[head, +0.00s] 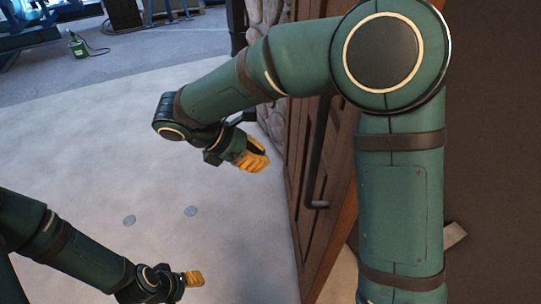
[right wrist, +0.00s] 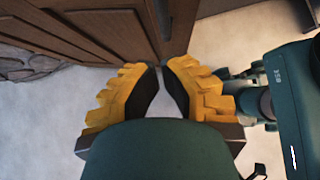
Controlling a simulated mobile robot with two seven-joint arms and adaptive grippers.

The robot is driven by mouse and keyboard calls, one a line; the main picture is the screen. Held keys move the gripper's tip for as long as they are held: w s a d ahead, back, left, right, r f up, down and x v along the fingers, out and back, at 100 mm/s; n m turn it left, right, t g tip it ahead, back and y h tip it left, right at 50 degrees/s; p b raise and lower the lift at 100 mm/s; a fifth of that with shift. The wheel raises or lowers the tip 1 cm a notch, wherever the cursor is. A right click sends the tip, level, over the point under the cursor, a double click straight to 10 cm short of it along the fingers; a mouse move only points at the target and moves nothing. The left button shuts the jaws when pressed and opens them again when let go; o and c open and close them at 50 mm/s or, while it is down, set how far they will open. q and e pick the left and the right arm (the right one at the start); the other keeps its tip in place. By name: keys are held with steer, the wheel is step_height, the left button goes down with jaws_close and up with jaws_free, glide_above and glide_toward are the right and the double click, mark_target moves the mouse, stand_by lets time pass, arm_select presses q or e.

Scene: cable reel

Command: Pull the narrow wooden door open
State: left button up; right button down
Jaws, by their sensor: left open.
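The narrow wooden door (head: 308,190) is brown and panelled, seen steeply from the side in the head view. A dark upright bar handle (head: 317,150) is on its face, partly hidden by my right arm. In the right wrist view the door (right wrist: 105,28) fills the upper left, ahead of the fingertips. My right gripper (head: 256,157) has orange fingers and is left of the handle, apart from it. In the right wrist view its fingers (right wrist: 166,72) are apart, with a narrow empty gap at the tips. My left gripper (head: 196,278) is open, low and far from the door.
Rough stone (head: 269,30) borders the door at the back. A dark panel (head: 495,130) stands to the right. Pale floor (head: 100,130) lies clear on the left. A green can (head: 77,45) with a cable stands far back left.

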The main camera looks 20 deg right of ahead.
steer(key=d+f, duration=0.5)
steer(key=d, duration=0.4)
steer(key=shift+s+d+f+b, duration=0.35)
steer(key=shift+s+b, duration=0.05)
steer(key=shift+d, duration=0.1)
steer(key=s+d, duration=0.4)
steer(key=d, duration=0.7)
steer(key=s+d+n+t, duration=0.1)
steer(key=s+d, duration=0.3)
steer(key=d, duration=0.8)
steer(key=shift+d, duration=0.2)
